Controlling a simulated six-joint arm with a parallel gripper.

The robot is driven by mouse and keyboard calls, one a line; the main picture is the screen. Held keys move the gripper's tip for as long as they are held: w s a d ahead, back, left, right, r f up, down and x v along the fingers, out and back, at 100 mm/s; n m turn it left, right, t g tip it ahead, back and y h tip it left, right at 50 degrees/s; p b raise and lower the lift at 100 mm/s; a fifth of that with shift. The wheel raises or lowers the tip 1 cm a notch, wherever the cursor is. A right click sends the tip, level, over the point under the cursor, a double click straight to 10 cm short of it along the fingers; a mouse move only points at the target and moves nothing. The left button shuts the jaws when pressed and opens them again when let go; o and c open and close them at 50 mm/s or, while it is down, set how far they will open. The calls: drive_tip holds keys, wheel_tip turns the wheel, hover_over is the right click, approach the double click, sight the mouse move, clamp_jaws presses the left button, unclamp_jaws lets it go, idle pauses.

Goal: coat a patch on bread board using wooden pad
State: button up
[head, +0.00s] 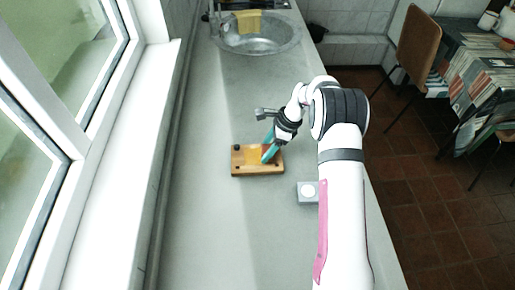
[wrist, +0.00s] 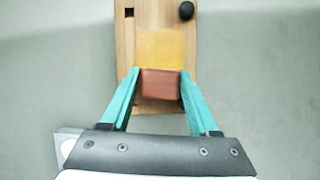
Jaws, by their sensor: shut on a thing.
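The bread board (head: 240,169) is a small wooden board lying on the grey counter, and it fills the upper middle of the wrist view (wrist: 125,45). A yellow-orange patch (wrist: 160,47) shows on its face, also in the head view (head: 252,157). My gripper (wrist: 160,82) has teal fingers shut on the wooden pad (wrist: 160,84), a reddish-brown block. In the head view my gripper (head: 267,153) is over the right part of the board. The pad is at the near edge of the yellow patch; whether it touches the board is hard to tell.
A black knob (wrist: 186,10) sits at a corner of the board. A grey block with a white disc (head: 308,191) stands on the counter to the right of the board. A metal sink (head: 256,38) is at the far end.

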sight(240, 157)
drive_tip(key=shift+d, duration=0.6)
drive_tip(key=shift+a, duration=3.95)
drive_tip(key=shift+r, duration=2.95)
drive_tip(key=shift+r, duration=0.1)
wheel_tip(240, 157, up, 3)
drive_tip(key=shift+f, duration=0.1)
